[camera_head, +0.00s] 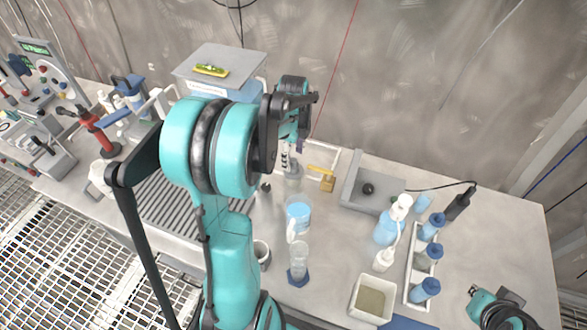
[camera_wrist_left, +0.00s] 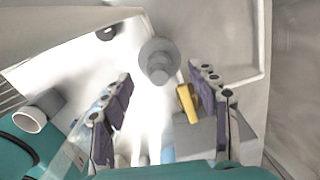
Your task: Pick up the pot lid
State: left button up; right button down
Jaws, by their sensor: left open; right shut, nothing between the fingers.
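I cannot make out a pot lid for certain. A small black knob (camera_head: 265,187) stands on the bench left of a clear-grey upright vessel; a black knob (camera_wrist_left: 105,33) also shows at the upper left of the left wrist view. The grey round vessel (camera_wrist_left: 158,55) lies just beyond my left fingertips. My left gripper (camera_head: 298,142) is over the back of the bench, open and empty; its dark fingers (camera_wrist_left: 160,78) are spread apart in the left wrist view. My right gripper (camera_head: 500,308) is partly in view at the lower right, shut and empty.
A yellow-handled item (camera_head: 322,178) lies right of the vessel. My left arm hides part of the bench.

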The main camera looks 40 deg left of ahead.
aim_at(294, 160)
pick_arm(q)
notch_tip(294, 160, down, 4)
jog(key=shift+d+r+b, duration=0.1)
jog(key=shift+d+b, duration=0.05)
jog(key=shift+b, duration=0.5)
jog(key=shift+r, duration=0.1)
jog(key=c, duration=1.3)
jog(key=shift+c, duration=0.2)
jog(key=shift+r+p, duration=0.4)
jog(key=shift+r, duration=0.25)
jog(key=r+p, duration=0.1)
jog(key=r, duration=0.1)
jog(key=d+r+p, duration=0.1)
jog(key=shift+s+r, duration=0.2)
jog(key=shift+r, duration=0.15)
jog(key=s+d+r+p, duration=0.3)
jog(key=d+r, duration=0.3)
jog(key=d, duration=0.4)
jog(key=shift+d, duration=0.1)
